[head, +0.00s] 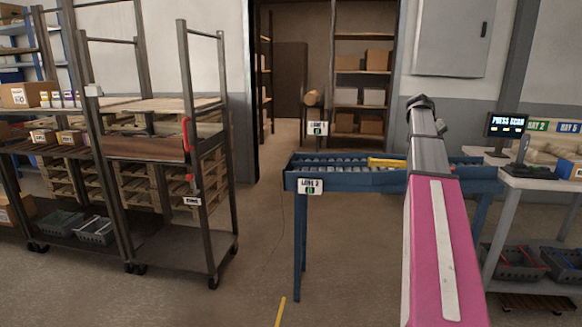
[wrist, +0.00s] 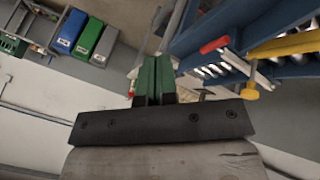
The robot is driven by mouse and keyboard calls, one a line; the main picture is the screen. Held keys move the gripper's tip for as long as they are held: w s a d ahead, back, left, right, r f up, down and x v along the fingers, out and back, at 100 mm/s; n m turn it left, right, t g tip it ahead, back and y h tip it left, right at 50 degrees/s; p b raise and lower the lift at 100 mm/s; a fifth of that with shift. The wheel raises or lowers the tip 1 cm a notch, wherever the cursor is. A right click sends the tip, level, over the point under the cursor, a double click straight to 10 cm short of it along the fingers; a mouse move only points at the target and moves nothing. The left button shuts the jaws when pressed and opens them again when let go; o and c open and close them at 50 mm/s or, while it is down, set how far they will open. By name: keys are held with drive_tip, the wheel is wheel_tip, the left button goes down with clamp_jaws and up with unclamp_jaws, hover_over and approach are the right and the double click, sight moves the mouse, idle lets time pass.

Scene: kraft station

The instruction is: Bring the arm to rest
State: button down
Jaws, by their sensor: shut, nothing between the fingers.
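My arm (head: 437,215), with a pink link and a grey link beyond it, rises from the bottom right of the head view. It stands in front of the blue roller conveyor (head: 345,178) and hides part of it. A dark part tops the arm; I cannot tell whether my gripper shows there. In the wrist view my gripper (wrist: 156,75) has its two green fingers side by side, shut and empty. The fingers appear apart from the blue conveyor frame (wrist: 235,25) at the upper right.
A wheeled cart rack (head: 165,150) stands left, beside shelves with boxes. A bench (head: 545,182) with a screen (head: 507,126) is at the right. Blue, green and grey bins (wrist: 88,38) show in the wrist view. Floor between rack and conveyor is clear.

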drive_tip(key=s+a+f+n+t+y, duration=0.1)
drive_tip(key=s+a+f+n, duration=0.2)
drive_tip(key=a+f, duration=0.85)
drive_tip(key=s+a+f+n+t+y, duration=0.1)
drive_tip(key=s+a+f+n+y, duration=0.2)
drive_tip(key=a+f, duration=0.85)
drive_tip(key=s+a+f+n+y, duration=0.1)
drive_tip(key=s+a+f+n, duration=0.2)
drive_tip(key=s+a+f, duration=0.4)
drive_tip(key=s+a+f+n+y, duration=0.1)
drive_tip(key=s+a+f+n, duration=0.2)
drive_tip(key=s+a+f, duration=0.4)
drive_tip(key=s+f, duration=0.3)
drive_tip(key=f, duration=0.5)
drive_tip(key=shift+s+a, duration=0.15)
